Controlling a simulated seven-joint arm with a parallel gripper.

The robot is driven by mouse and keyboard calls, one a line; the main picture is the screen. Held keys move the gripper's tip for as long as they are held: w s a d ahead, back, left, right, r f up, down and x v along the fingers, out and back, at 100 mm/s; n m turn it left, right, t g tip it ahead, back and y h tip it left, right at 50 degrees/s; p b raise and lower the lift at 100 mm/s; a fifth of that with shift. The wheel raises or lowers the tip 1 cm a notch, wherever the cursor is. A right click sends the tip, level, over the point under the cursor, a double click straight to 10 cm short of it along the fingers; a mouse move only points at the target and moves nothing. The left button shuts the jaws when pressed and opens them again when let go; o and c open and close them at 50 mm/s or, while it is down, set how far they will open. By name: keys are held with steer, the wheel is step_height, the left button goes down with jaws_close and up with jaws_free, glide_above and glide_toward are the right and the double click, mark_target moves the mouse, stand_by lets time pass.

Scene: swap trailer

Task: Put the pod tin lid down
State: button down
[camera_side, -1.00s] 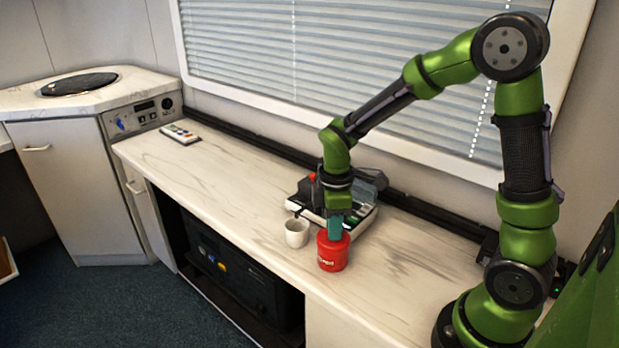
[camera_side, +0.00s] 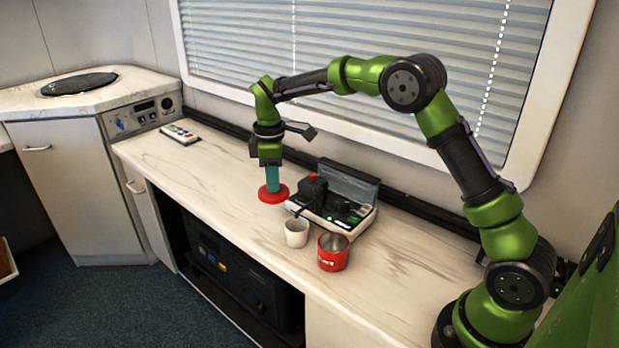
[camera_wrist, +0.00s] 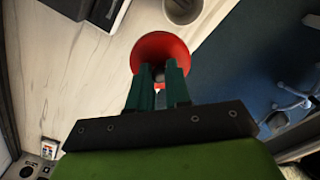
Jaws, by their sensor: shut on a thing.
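The pod tin lid (camera_side: 273,194) is a round red disc with a knob, low over the worktop left of the coffee machine. It also shows in the wrist view (camera_wrist: 159,47). My gripper (camera_side: 272,184) points down, with teal fingers shut on the lid's knob; the fingers show in the wrist view too (camera_wrist: 160,72). I cannot tell whether the lid touches the worktop. The red pod tin (camera_side: 333,254) stands open on the worktop at the front, right of the white cup.
A white cup (camera_side: 296,232) stands between the lid and the tin. The coffee machine (camera_side: 335,205), with its cover up, is behind them. A remote (camera_side: 180,134) lies far left. The marble worktop (camera_side: 215,170) is clear left of the lid; its front edge is close.

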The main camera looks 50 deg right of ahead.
mark_target(263, 187)
steer(key=w+f, duration=0.2)
steer(key=w, duration=0.1)
steer(key=shift+w+a+f, duration=0.15)
step_height(263, 187, down, 10)
steer(key=shift+w+r, duration=0.1)
stand_by(0.3)
steer(key=c, duration=1.1)
jaws_free()
steer(key=shift+f, duration=0.2)
steer(key=shift+o, duration=0.2)
